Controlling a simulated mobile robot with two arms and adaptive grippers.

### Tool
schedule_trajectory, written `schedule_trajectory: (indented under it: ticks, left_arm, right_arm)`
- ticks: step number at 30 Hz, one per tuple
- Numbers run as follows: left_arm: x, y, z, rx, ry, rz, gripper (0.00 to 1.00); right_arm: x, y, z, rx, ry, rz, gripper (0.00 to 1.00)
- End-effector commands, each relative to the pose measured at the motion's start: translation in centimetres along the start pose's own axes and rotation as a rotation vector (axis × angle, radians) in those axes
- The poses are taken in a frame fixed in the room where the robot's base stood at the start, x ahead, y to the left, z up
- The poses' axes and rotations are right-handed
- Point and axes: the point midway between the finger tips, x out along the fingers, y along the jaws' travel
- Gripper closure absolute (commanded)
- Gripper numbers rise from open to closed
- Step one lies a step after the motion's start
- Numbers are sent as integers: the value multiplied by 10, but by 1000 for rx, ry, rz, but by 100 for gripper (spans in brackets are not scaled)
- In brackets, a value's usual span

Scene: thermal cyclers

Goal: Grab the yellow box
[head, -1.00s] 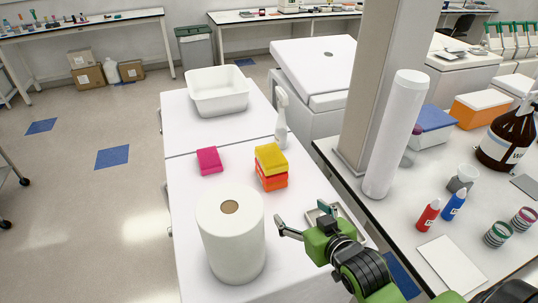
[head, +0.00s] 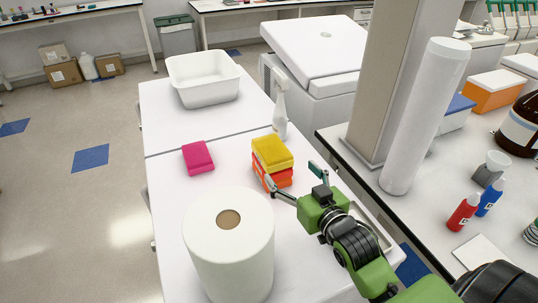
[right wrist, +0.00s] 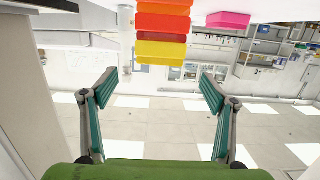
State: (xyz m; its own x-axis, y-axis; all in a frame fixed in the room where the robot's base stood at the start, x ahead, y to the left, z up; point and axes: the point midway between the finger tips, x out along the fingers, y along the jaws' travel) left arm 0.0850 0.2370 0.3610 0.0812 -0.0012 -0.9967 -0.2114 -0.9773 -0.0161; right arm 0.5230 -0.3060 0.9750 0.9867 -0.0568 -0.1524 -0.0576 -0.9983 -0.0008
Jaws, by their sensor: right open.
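The yellow box (head: 273,150) sits on top of a stack of orange-red boxes (head: 275,181) on the white table. My right gripper (head: 291,174) is open and empty, just to the right and near side of the stack. One finger appears close to the stack's lower right; I cannot tell whether it touches. In the right wrist view, which is upside down, the yellow box (right wrist: 160,51) hangs ahead between the lines of the two open fingers (right wrist: 159,78), apart from them. My left gripper is not in view.
A paper roll (head: 229,245) stands in front of the stack. A spray bottle (head: 280,108) stands just behind it. A pink box (head: 198,157) lies to the left, and a white tub (head: 203,80) stands farther back. A metal tray (head: 375,238) is under my right arm.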

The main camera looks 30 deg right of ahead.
Motion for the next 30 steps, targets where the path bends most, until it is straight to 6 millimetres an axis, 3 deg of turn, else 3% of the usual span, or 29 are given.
schedule_trajectory:
  ticks: [12, 20, 30]
  left_arm:
    - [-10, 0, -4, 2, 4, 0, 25]
    - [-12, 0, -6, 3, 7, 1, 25]
    - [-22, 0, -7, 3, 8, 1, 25]
  right_arm:
    - [70, 0, -2, -1, 2, 0, 22]
    - [87, 0, 0, -2, -1, 0, 22]
    - [128, 0, 3, -1, 0, 0, 22]
